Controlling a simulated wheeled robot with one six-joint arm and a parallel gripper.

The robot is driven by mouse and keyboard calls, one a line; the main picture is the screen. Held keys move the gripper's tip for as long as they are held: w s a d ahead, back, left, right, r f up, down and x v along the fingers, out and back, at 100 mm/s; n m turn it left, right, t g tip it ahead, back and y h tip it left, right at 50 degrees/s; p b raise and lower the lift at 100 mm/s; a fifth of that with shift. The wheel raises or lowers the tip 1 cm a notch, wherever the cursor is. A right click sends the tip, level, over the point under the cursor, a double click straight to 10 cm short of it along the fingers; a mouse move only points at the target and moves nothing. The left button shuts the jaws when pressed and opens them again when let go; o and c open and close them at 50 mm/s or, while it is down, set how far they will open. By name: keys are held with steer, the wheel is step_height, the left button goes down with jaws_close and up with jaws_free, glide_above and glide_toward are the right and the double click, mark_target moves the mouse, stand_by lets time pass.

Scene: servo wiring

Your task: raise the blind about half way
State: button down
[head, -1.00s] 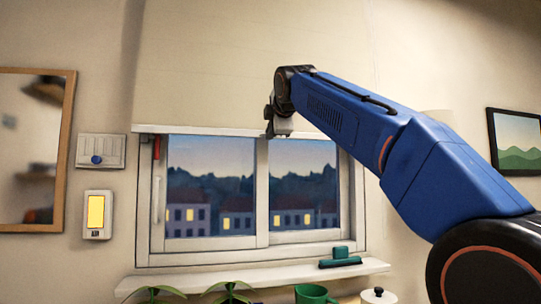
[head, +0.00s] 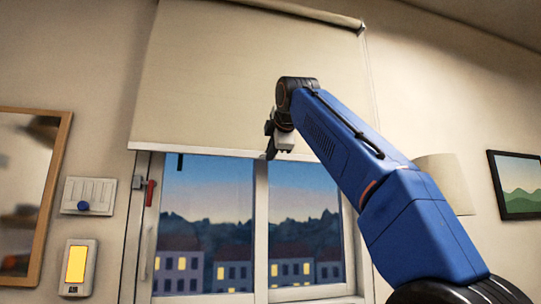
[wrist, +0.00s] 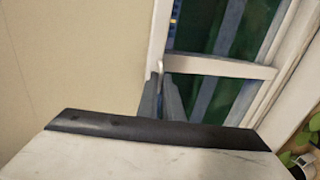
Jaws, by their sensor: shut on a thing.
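The cream roller blind (head: 220,80) hangs down over the upper part of the window in the head view. Its pale bottom bar (head: 200,151) lies across the panes, and dusk sky and houses show below it. My gripper (head: 270,154) is at this bar, near the window's middle post. In the wrist view my gripper (wrist: 161,75) has its two fingers close together on a small pale pull tab (wrist: 161,66) at the blind's edge. The blind (wrist: 75,60) fills the left of that view. The fingers partly hide the tab.
The window (head: 210,230) has a red handle (head: 150,193) at its left. A switch panel with a blue knob (head: 83,208) and a lit yellow panel (head: 77,264) are on the left wall, beside a mirror (head: 30,180). A lamp shade (head: 445,182) and picture (head: 518,185) are right.

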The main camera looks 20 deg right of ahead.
steer(key=c, duration=1.9)
jaws_free()
steer(key=shift+c, duration=0.2)
steer(key=shift+s, duration=0.1)
steer(key=v, duration=1.7)
steer(key=shift+s, duration=0.1)
